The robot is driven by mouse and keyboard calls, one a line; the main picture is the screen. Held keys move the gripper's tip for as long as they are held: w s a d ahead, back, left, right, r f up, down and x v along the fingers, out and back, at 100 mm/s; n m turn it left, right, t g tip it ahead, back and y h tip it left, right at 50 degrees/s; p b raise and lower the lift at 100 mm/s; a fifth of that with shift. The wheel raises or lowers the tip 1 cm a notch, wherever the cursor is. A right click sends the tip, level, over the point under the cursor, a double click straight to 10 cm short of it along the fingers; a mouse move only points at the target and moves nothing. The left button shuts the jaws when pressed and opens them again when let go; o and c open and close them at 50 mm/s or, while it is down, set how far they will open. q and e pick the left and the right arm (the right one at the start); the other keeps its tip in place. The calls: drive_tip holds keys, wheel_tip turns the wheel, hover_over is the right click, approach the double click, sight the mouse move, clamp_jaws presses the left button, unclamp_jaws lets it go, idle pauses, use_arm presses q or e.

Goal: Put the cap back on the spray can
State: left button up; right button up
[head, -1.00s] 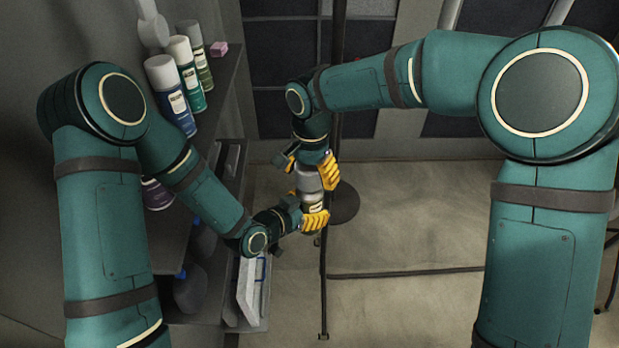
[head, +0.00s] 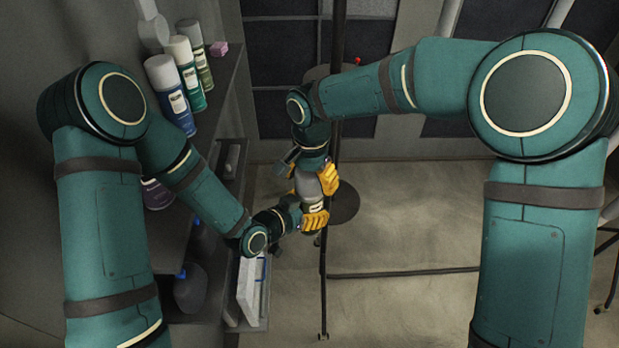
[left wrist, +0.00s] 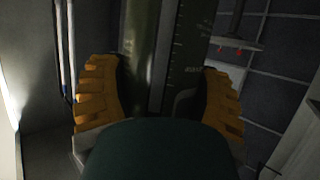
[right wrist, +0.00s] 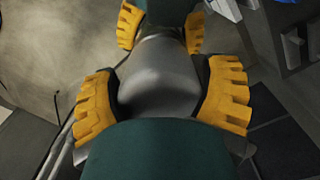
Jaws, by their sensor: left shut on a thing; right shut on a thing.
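My left gripper (head: 314,219) is shut on the spray can (head: 314,207), below my right gripper. In the left wrist view the can (left wrist: 165,60) is a dark olive body with pale print between the yellow fingers. My right gripper (head: 317,178) is shut on the grey cap (head: 306,186), right above the can. In the right wrist view the cap (right wrist: 158,85) lies between the yellow fingers, with my left gripper's fingers just beyond it. Cap and can look lined up and close together. I cannot tell whether the cap is seated, as the fingers hide part of the join.
Several spray cans, including a blue one (head: 170,100), stand on the shelf (head: 228,85) at the left, with a pink block (head: 220,49) behind. A round dark stool or stand (head: 343,204) is behind my grippers. The floor (head: 420,220) to the right is open.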

drive_tip(key=shift+f, duration=0.6)
drive_tip(key=o, duration=0.6)
wheel_tip(320, 180, up, 12)
drive_tip(key=shift+w+d, duration=0.1)
idle(0.3)
drive_tip(key=shift+f, duration=0.1)
idle(0.4)
